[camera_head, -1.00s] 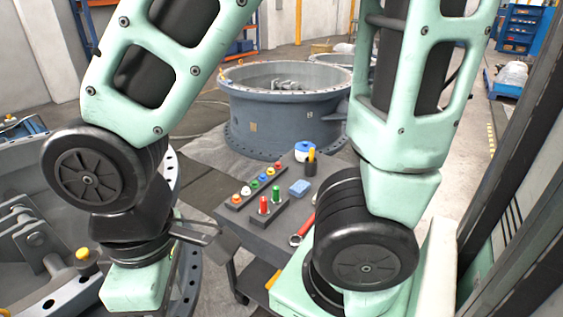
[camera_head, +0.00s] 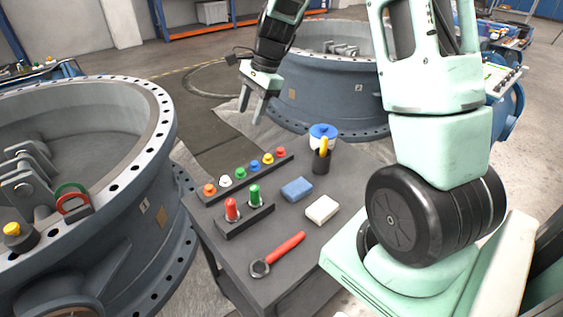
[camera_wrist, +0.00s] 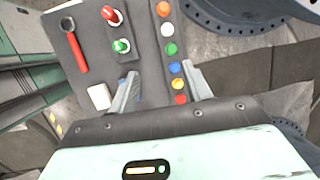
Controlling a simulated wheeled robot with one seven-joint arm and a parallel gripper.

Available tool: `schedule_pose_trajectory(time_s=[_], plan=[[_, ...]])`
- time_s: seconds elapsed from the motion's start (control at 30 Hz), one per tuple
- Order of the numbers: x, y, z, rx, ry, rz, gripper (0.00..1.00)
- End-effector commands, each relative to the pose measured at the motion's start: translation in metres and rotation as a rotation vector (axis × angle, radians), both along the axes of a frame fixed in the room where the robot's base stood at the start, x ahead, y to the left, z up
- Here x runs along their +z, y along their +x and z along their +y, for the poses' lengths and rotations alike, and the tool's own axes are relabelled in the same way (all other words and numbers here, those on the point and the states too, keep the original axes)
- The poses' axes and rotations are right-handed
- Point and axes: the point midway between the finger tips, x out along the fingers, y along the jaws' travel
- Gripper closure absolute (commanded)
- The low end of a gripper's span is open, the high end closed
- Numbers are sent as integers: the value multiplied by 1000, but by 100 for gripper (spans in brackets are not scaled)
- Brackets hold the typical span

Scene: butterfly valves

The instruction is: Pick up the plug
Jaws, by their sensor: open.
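Several coloured plugs stand in a row on a long dark rack on the table: orange (camera_head: 209,189), white (camera_head: 225,180), green (camera_head: 240,173), blue (camera_head: 254,166), yellow (camera_head: 267,159) and red (camera_head: 281,152). Taller red (camera_head: 231,209) and green (camera_head: 254,195) plugs stand in a shorter rack. Which one is meant, I cannot tell. My gripper (camera_head: 252,111) is open and empty, raised beyond the long rack's far side. In the wrist view, the blue (camera_wrist: 175,67), yellow (camera_wrist: 178,83) and red (camera_wrist: 181,99) plugs appear between the fingers, below them.
The dark table (camera_head: 222,262) also holds a red-handled wrench (camera_head: 280,252), a blue block (camera_head: 297,189), a white block (camera_head: 322,209), a black cup (camera_head: 321,162) and a blue-lidded white container (camera_head: 323,134). Large valve rings stand left (camera_head: 150,200) and behind (camera_head: 300,105).

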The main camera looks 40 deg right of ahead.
Motion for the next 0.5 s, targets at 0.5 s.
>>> schedule_pose_trajectory(time_s=[0.5], plan=[[-80, 2, -189, -778, 132, 95, 51]])
